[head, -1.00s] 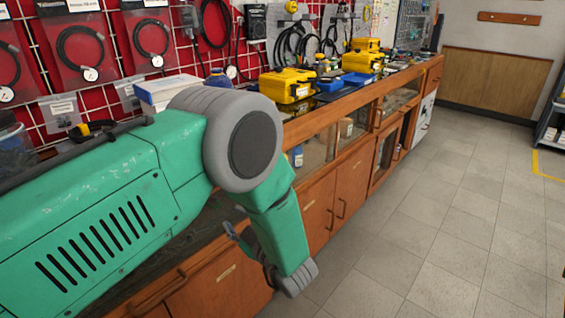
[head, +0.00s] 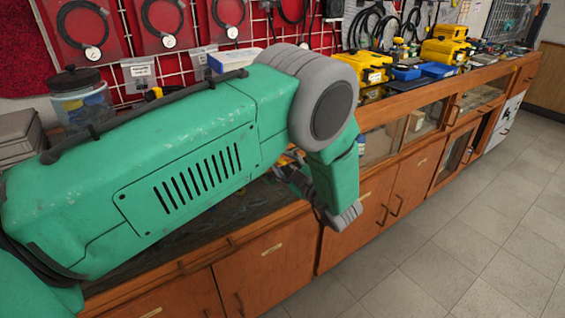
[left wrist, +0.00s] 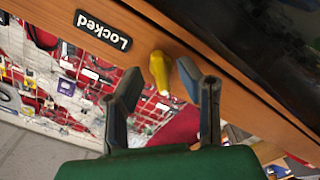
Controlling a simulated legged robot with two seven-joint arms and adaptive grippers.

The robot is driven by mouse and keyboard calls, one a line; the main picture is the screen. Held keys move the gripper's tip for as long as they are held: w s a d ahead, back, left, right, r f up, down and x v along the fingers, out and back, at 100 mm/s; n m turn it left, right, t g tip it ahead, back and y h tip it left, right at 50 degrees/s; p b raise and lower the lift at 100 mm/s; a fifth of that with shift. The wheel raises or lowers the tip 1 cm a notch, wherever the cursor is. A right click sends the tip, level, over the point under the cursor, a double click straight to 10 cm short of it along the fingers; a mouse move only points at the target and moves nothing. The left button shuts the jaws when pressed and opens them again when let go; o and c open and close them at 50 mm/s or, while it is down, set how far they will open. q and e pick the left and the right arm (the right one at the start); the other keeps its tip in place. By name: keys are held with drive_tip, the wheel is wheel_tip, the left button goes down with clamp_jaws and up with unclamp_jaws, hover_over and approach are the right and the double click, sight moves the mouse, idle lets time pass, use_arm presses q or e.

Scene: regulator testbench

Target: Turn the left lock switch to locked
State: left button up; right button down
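A yellow lock switch (left wrist: 160,73) sits on the wooden frame of a cabinet in the left wrist view. A dark plate reading "Locked" (left wrist: 103,30) is to its left and appears upside down. My left gripper (left wrist: 170,84) is open. Its two dark fingers are spread on either side of the yellow switch, and contact cannot be made out. In the head view my left gripper (head: 292,178) is partly hidden behind my green arm, close to the cabinet front. The switch is not visible there. My right gripper is not in view.
A long wooden workbench (head: 400,108) with cabinet doors runs along the red tool wall. Yellow cases (head: 363,69) and blue trays (head: 438,69) stand on it. A jar (head: 82,100) is at the left. The tiled floor (head: 470,220) at right is clear.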

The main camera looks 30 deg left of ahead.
use_arm(q)
drive_tip(key=shift+x, duration=0.85)
drive_tip(key=shift+d, duration=0.1)
clamp_jaws()
